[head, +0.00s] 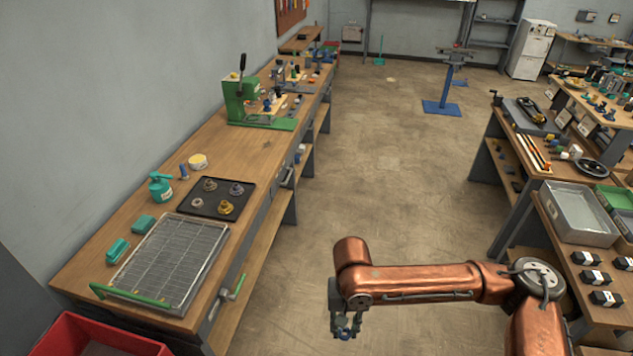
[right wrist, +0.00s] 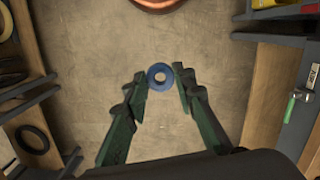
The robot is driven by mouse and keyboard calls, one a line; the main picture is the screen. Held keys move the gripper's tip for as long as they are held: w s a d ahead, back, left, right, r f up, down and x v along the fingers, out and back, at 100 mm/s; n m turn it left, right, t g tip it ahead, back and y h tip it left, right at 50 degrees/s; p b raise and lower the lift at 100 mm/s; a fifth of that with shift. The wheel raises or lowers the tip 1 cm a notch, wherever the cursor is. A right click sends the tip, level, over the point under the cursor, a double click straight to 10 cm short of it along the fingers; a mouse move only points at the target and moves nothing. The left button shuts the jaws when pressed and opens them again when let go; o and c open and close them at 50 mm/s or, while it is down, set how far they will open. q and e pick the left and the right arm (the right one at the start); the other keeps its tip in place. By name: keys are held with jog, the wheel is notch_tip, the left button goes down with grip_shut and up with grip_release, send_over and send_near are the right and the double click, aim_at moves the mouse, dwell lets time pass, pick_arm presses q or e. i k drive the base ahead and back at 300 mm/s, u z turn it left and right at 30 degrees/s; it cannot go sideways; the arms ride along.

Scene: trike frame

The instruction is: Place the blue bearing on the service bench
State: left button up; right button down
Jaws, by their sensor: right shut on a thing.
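The blue bearing (right wrist: 160,77) is a small ring with a hole, held between the two fingertips of my right gripper (right wrist: 161,79) in the right wrist view. In the head view my right gripper (head: 344,322) hangs at the lower middle, above open floor, with the blue bearing (head: 345,334) at its tips. A long wooden bench (head: 150,238) runs along the left wall, to the left of the gripper and apart from it. I cannot tell from any label which bench is the service bench. My left gripper is not in view.

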aim_at(252, 152)
jog(key=z, duration=0.35)
jog(key=i, duration=1.7)
jog(key=u, duration=0.5)
jog(key=i, duration=1.3)
jog(key=u, duration=1.3)
jog(key=i, duration=0.6)
jog(key=u, duration=0.45)
